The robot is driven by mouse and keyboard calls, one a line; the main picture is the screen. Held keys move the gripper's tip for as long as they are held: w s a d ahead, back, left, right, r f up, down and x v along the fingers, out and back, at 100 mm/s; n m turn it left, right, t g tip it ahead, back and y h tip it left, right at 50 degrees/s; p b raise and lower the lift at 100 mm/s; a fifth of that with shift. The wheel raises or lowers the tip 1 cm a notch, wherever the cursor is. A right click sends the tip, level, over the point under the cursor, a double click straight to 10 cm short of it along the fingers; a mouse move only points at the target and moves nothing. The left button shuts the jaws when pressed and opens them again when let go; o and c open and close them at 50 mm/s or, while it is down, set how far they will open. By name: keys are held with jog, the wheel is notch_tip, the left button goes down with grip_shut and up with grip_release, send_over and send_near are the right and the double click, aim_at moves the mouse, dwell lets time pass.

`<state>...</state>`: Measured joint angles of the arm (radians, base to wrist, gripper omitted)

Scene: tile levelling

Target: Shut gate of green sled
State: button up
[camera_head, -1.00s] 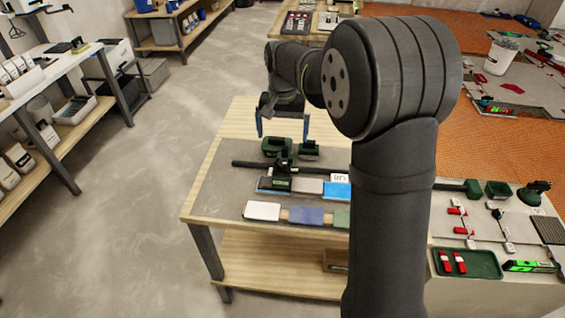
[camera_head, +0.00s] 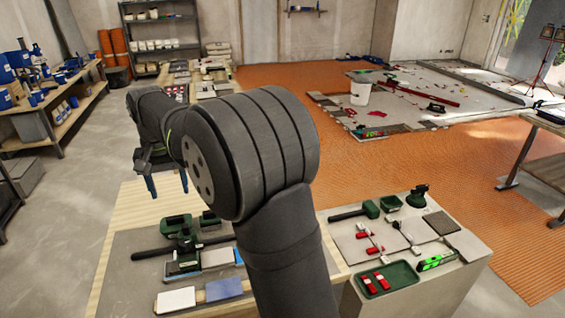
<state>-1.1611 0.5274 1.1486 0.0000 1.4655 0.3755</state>
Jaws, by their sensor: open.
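My own arm hides the right part of the table.
Two green tool bodies (camera_head: 176,225) stand just behind the sled. White and blue tiles (camera_head: 222,289) lie in front. A slab at the right holds a green tray (camera_head: 388,279) with red clips and other tools. The table's far left is bare.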

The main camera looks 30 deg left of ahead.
jog(key=shift+c, duration=0.5)
jog(key=m, duration=0.9)
send_near(184, 243)
notch_tip(184, 243, down, 9)
jog(key=shift+w, duration=0.1)
jog(key=c, duration=1)
